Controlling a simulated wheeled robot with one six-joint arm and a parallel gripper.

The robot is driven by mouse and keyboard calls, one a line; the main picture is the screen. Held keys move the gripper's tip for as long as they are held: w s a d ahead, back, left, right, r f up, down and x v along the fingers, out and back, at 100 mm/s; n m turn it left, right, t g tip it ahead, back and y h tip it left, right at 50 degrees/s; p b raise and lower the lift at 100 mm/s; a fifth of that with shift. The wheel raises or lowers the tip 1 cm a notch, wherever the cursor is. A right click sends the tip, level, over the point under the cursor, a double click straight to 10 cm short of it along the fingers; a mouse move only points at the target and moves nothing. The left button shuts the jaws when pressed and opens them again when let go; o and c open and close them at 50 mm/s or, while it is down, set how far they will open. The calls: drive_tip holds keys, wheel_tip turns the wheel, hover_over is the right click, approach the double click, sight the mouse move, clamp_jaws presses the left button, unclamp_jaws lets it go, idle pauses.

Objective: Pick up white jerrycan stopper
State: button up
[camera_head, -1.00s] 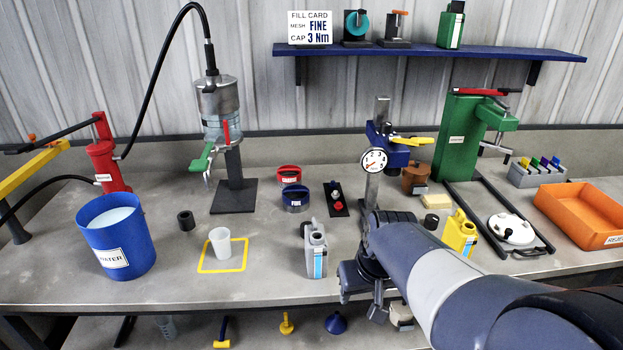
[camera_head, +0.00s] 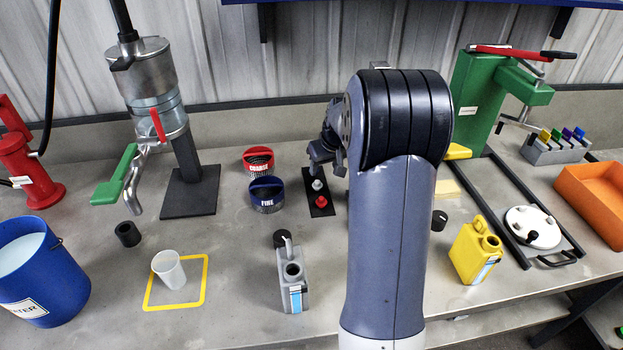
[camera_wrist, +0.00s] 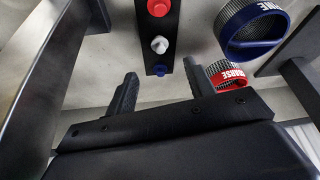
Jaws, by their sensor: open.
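The white stopper (camera_head: 317,184) stands on a black strip (camera_head: 322,212) on the bench, behind a red stopper (camera_head: 321,201). In the wrist view the white stopper (camera_wrist: 160,45) sits between the red stopper (camera_wrist: 158,8) and a blue stopper (camera_wrist: 160,70). My gripper (camera_wrist: 161,82) is open and empty; its fingers point toward the strip, with the blue stopper closest to the gap and the white one just beyond. In the head view my gripper (camera_head: 321,155) is at the far end of the strip, and the blue stopper cannot be made out there.
A red coarse ring (camera_head: 258,159) and a blue fine ring (camera_head: 266,194) stand left of the strip, close to my gripper. A grey jerrycan (camera_head: 291,278) stands in front and a yellow jerrycan (camera_head: 474,252) to the right. My arm hides the bench between.

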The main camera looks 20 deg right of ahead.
sight(318, 183)
drive_tip(key=x, duration=1.1)
drive_tip(key=shift+w+d+r+p, duration=0.1)
drive_tip(key=shift+w+d+p, duration=0.1)
drive_tip(key=shift+p, duration=0.2)
drive_tip(key=c, duration=1)
drive_tip(key=shift+o, duration=0.2)
